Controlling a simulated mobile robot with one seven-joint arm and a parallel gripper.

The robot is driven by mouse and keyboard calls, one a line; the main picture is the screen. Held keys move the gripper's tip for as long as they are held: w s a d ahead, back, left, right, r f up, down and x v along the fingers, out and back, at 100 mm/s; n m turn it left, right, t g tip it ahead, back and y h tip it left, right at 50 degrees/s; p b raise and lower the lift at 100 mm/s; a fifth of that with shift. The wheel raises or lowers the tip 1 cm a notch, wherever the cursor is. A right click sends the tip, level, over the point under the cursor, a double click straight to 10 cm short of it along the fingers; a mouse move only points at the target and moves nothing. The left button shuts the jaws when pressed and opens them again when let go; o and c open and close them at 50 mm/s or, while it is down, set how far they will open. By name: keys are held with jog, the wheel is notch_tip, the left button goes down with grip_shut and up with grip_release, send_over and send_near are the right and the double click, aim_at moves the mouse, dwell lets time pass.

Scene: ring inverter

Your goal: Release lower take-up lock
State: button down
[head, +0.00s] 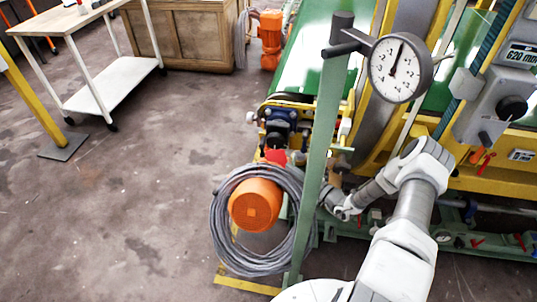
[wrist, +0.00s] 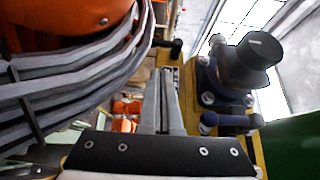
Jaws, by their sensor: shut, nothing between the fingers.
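I cannot tell for sure which part is the lower take-up lock. A blue and black mechanism (head: 282,122) sits on the yellow frame at the foot of the green belt, with a red part (head: 275,156) just below it. In the wrist view, a black knob (wrist: 252,60) on a blue-grey bolted fitting (wrist: 222,88) stands to the right, apart from my fingers. My gripper (wrist: 168,72) is shut and empty, its grey fingers together. In the head view my gripper (head: 340,208) is low beside the green post and partly hidden.
A green post (head: 322,150) carries a dial gauge (head: 400,68). Left of it, a grey cable coil (head: 222,225) surrounds an orange motor-like part (head: 255,205). The coil (wrist: 80,78) is close on the wrist view's left. Open floor (head: 130,190) lies left.

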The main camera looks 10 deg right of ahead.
aim_at(263, 147)
dwell(0.3)
jog(key=b+x, duration=0.2)
jog(key=x, duration=0.8)
jog(key=shift+w+a+f, duration=0.2)
jog(key=shift+a+f, duration=0.25)
jog(key=shift+a, duration=0.1)
jog(key=shift+d, duration=0.1)
